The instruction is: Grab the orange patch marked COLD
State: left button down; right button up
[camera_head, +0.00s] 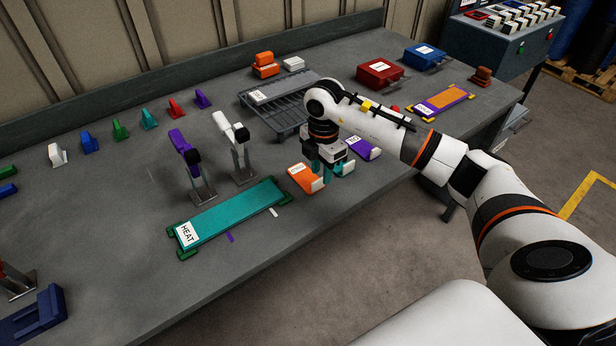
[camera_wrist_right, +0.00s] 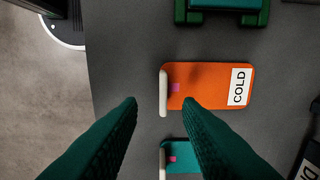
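The orange patch (camera_head: 299,178) lies flat on the grey table, right of the teal HEAT strip. In the right wrist view the orange patch (camera_wrist_right: 205,78) shows its white COLD label (camera_wrist_right: 239,87), a white upright tab and a small pink mark. My right gripper (camera_wrist_right: 160,108) is open and empty there, its teal fingers apart and pointing toward the orange patch and a teal patch (camera_wrist_right: 180,156) beside it. In the head view my right gripper (camera_head: 327,172) is above the table next to the orange patch, partly hiding the teal patch. My left gripper is out of view.
A purple patch (camera_head: 364,149) lies just right of my gripper. The teal HEAT strip (camera_head: 230,215) sits on green supports to the left. Two upright tools (camera_head: 234,135) stand behind it. A grey slotted tray (camera_head: 284,101) is behind my gripper.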

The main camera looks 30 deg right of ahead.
aim_at(320, 179)
jog(key=shift+w+f+p, duration=0.15)
jog(key=shift+f+p, duration=0.15)
jog(key=shift+f, duration=1.6)
grip_shut()
jog(key=shift+r, duration=0.15)
notch_tip(320, 179, up, 8)
jog(key=shift+r+b, duration=0.15)
jog(key=shift+b, duration=0.65)
jog(key=shift+r, duration=0.75)
